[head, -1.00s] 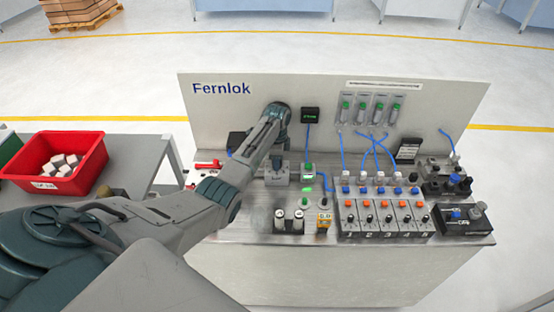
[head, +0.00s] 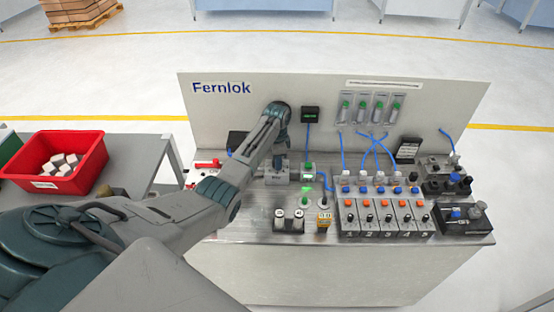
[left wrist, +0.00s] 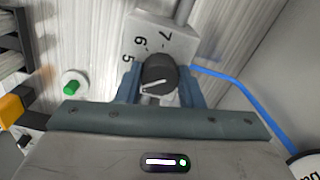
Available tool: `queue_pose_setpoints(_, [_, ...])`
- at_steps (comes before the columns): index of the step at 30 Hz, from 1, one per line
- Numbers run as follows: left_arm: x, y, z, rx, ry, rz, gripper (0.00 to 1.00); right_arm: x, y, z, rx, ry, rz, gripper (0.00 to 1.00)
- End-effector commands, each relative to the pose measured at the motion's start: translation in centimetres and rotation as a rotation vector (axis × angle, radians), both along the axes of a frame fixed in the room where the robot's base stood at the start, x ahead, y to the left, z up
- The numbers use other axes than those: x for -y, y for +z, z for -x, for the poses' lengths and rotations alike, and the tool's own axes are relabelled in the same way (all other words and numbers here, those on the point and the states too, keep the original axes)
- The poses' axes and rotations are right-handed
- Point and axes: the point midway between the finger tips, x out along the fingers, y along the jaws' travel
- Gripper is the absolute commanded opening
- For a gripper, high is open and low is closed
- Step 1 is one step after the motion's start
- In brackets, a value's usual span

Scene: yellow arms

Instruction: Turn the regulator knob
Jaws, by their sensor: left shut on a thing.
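The regulator (head: 277,176) is a grey metal block on the bench at the foot of the back panel, below my left gripper (head: 281,158). In the left wrist view its round dark knob (left wrist: 158,72) sits between the two blue-grey fingers of my left gripper (left wrist: 160,86), which is shut on it. A white pointer line on the knob points to the lower left. The numbers 5, 6 and 7 show on the regulator's grey face around the knob. In the head view my gripper hides the knob. My right gripper is not in view.
A small dark display (head: 310,115) with green digits is on the back panel (head: 240,118). Blue tubing (head: 309,143) runs below it. Several numbered valve units (head: 385,217) stand to the right. A red bin (head: 88,165) of pale blocks sits on the left table.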

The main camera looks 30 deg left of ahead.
Motion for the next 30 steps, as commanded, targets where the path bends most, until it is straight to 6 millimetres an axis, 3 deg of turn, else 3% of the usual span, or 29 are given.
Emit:
queue_pose_setpoints(1, [-0.1, 0.2, -0.1, 0.004, 0.001, -0.003, 0.38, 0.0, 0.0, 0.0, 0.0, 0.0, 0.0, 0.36])
queue_pose_setpoints(4, [-0.1, 0.2, -0.1, 0.003, 0.0, -0.003, 0.56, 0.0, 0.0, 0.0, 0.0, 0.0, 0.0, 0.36])
queue_pose_setpoints(16, [-0.1, 0.8, -0.1, 0.003, -0.001, -0.001, 0.56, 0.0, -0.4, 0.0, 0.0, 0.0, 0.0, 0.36])
queue_pose_setpoints(30, [-0.1, 9.1, -0.1, 0.005, 0.0, -0.002, 0.56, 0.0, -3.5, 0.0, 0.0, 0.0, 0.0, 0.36])
